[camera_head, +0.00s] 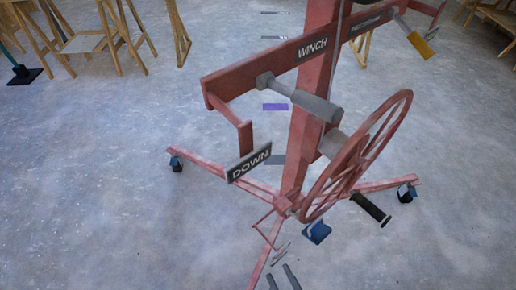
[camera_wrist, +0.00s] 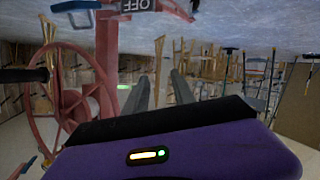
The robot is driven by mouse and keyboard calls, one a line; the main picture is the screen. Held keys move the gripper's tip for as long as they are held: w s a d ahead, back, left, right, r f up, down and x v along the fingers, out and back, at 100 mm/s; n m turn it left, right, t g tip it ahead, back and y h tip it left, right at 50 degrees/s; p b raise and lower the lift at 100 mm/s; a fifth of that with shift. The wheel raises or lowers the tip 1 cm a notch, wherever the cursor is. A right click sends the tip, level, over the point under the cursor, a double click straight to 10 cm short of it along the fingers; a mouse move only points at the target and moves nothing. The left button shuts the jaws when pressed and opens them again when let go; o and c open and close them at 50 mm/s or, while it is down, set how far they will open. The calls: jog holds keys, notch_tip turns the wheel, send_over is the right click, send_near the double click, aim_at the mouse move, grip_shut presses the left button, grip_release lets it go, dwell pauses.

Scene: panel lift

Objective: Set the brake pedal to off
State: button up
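The red panel lift (camera_head: 300,130) stands in the middle of the head view on splayed legs. A blue part (camera_head: 317,232), low by its base, may be the brake pedal or a caster; I cannot tell which. In the wrist view, turned upside down, an OFF sign (camera_wrist: 136,5) sits on a red part at the top, with a blue loop-shaped part (camera_wrist: 75,6) left of it. My gripper (camera_head: 281,280) shows at the bottom edge of the head view, below the lift's base. In the wrist view its two grey fingers (camera_wrist: 160,90) are apart with nothing between them.
A spoked red wheel (camera_head: 357,155) with a black handle (camera_head: 371,209) stands right of the mast. A DOWN sign (camera_head: 249,163) hangs left of it. Blue casters (camera_head: 175,163) end the legs. Wooden trestles (camera_head: 110,35) stand behind.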

jog(key=s+d+r+m+t+h+p, duration=0.1)
jog(key=s+d+r+m+h, duration=0.25)
jog(key=s+d+r, duration=0.35)
jog(key=s+d+r+m+t+h, duration=0.1)
jog(key=s+d+r+m+h, duration=0.1)
jog(key=s+d+r+m, duration=0.5)
notch_tip(320, 180, up, 14)
jog(key=w+n+p, duration=0.1)
jog(key=n+p, duration=0.2)
jog(key=p, duration=0.8)
jog(key=shift+w+d, duration=0.25)
jog(key=shift+w, duration=0.1)
